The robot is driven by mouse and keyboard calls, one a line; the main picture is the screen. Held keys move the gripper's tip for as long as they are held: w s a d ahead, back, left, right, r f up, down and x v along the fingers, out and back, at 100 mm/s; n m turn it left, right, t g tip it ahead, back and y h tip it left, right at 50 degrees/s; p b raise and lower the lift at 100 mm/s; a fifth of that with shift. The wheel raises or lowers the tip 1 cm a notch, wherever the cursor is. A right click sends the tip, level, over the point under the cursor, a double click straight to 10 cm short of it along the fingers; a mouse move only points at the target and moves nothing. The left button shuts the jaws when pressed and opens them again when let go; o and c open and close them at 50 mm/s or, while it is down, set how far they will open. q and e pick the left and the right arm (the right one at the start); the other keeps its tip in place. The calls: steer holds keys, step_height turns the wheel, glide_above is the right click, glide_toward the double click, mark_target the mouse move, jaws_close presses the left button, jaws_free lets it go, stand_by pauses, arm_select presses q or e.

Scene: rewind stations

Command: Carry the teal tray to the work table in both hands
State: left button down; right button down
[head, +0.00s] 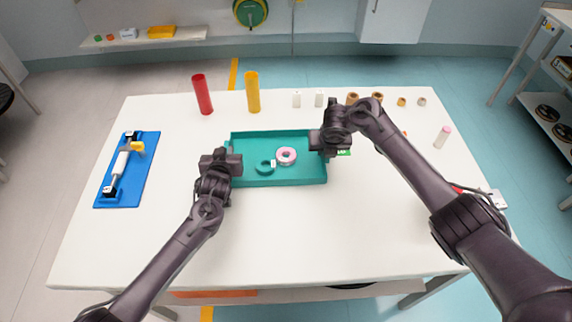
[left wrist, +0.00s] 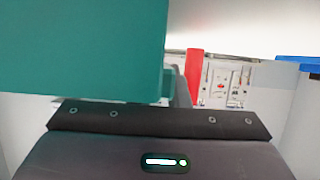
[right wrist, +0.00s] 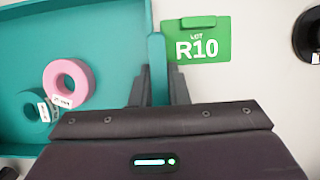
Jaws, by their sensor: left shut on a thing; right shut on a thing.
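The teal tray (head: 295,179) is level over the middle of the white work table (head: 270,230); I cannot tell whether it touches the top. A pink roll (head: 286,155) and a teal roll (head: 264,167), each with a white tag, lie in it. My left gripper (head: 226,165) is shut on the tray's left side. The tray wall fills much of the left wrist view (left wrist: 80,50). My right gripper (head: 326,143) is shut on the right side; the right wrist view shows the tray's rim (right wrist: 157,65) between the fingers.
A green R10 card (right wrist: 203,40) lies beside the tray's right end. A blue fixture with a roller (head: 128,180) is at the left. A red cylinder (head: 202,94) and a yellow cylinder (head: 252,92) stand behind. Several small spools and a pink-capped bottle (head: 442,137) are at the right. The front table is clear.

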arm_select(q)
steer(key=c, duration=1.4)
jaws_free()
steer(key=shift+f, duration=0.1)
arm_select(e)
steer(key=c, duration=1.4)
jaws_free()
steer(key=shift+f, duration=0.1)
arm_select(q)
steer(key=v, duration=1.1)
steer(key=shift+s, duration=0.5)
arm_select(e)
steer(key=shift+s+r, duration=0.1)
steer(key=shift+r, duration=0.15)
arm_select(q)
steer(key=shift+r, duration=0.25)
arm_select(e)
steer(key=v, duration=0.7)
steer(key=shift+s, duration=0.1)
